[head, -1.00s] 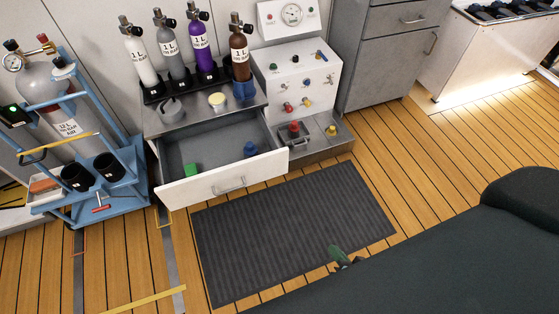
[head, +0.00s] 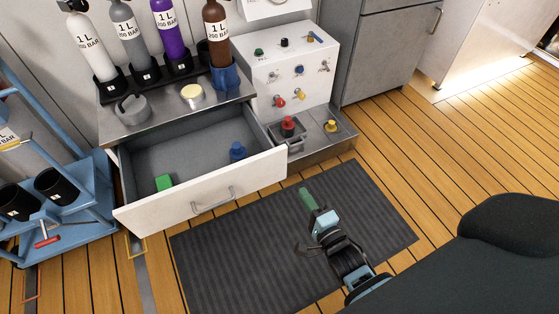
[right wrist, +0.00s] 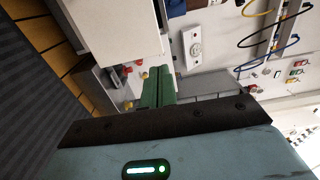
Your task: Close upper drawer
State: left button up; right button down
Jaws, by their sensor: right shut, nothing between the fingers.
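The upper drawer (head: 190,205) stands pulled out of the cabinet below the steel worktop. It has a white front with a metal bar handle (head: 213,201) and a grey inside. A green block (head: 164,182) and a blue piece (head: 237,150) lie in it. My right gripper (head: 307,198) is shut and empty, with green fingers, above the dark mat to the right of the drawer front and apart from it. Its fingers (right wrist: 158,88) also show in the right wrist view, with a white panel beside them. My left gripper is not in view.
Several gas cylinders (head: 168,37) stand in a rack on the worktop. A white valve panel (head: 290,75) with a low step adjoins the cabinet on the right. A blue cylinder trolley (head: 75,190) stands at left. The ribbed mat (head: 215,265) is clear.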

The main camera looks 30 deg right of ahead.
jog(key=shift+w, duration=0.1)
jog(key=b, duration=0.5)
send_near(277, 152)
jog(key=w, duration=0.6)
jog(key=shift+f, duration=0.15)
jog(key=shift+w+d, duration=0.1)
jog(key=shift+w, duration=0.3)
jog(key=shift+w+r, duration=0.15)
jog(key=shift+r, duration=0.05)
